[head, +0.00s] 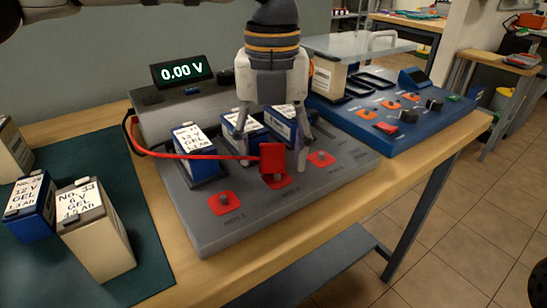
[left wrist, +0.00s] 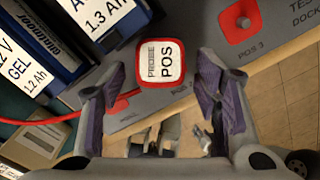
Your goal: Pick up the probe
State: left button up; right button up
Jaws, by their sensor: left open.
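The probe (head: 272,157) is a red block with a red cable, standing at the middle red post pad of the grey test dock (head: 215,240). In the left wrist view the probe (left wrist: 160,62) shows a white face reading "PROBE POS". My left gripper (head: 271,163) points down over the dock, open, with one finger on each side of the probe. In the left wrist view the fingers (left wrist: 162,80) stand apart with visible gaps beside the probe. I cannot tell how far down they reach along it. My right gripper is not in view.
Several batteries stand in the dock behind the probe, close to the fingers. A meter (head: 182,70) reads 0.00 V. A blue control console (head: 400,125) is at the right. More batteries (head: 95,230) stand on a dark green mat (head: 150,275) at the left.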

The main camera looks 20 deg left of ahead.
pick_arm(q)
grip_shut()
